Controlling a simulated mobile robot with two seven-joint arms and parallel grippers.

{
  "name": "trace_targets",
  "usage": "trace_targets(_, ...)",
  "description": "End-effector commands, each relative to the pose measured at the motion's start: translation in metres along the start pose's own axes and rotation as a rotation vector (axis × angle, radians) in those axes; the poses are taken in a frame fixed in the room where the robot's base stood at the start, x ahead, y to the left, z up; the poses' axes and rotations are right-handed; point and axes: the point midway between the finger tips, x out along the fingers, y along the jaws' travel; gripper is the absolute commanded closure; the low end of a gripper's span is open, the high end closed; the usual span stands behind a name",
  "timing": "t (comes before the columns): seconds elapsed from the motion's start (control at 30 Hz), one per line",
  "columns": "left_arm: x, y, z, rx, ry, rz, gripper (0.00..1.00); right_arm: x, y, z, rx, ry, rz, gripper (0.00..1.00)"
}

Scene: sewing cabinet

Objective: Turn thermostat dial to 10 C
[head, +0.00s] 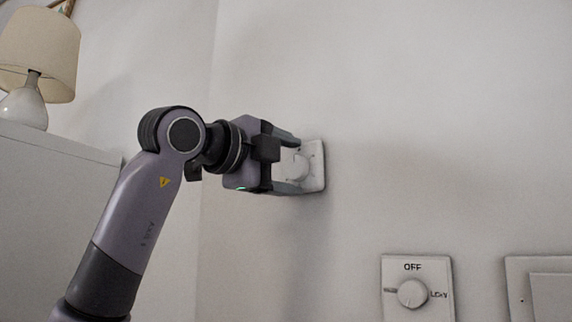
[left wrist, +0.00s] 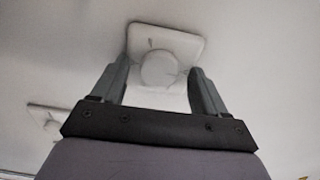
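The thermostat (head: 318,166) is a white square plate on the wall with a round white dial (head: 296,165) at its middle. It also shows in the left wrist view, with its plate (left wrist: 180,42) and dial (left wrist: 159,69). My left gripper (head: 290,163) is at the thermostat, its two fingers apart on either side of the dial. In the left wrist view my left gripper (left wrist: 158,80) shows gaps between both fingers and the dial. The dial's markings are too small to read. My right gripper is not in view.
A second wall plate with a knob (head: 412,293), marked OFF, is at the lower right. A blank plate (head: 540,290) is beside it. A lamp (head: 38,60) stands on a white cabinet (head: 50,180) at left. The wall above the thermostat is clear.

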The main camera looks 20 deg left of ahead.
Motion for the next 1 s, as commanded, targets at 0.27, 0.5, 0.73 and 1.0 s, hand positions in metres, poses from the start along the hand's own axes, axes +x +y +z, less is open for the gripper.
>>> trace_targets(0.27,-0.020,0.001,0.000,0.004,-0.001,-0.003,0.26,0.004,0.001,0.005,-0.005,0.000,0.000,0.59)
trace_targets(0.5,-0.059,0.000,0.000,0.002,-0.001,-0.003,0.26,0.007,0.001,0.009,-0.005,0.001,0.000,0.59)
trace_targets(0.73,-0.072,0.000,0.000,0.000,-0.001,0.000,0.26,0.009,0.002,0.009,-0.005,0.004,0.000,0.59)
trace_targets(1.0,-0.072,0.000,0.000,0.000,0.000,0.000,0.26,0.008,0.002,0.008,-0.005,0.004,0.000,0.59)
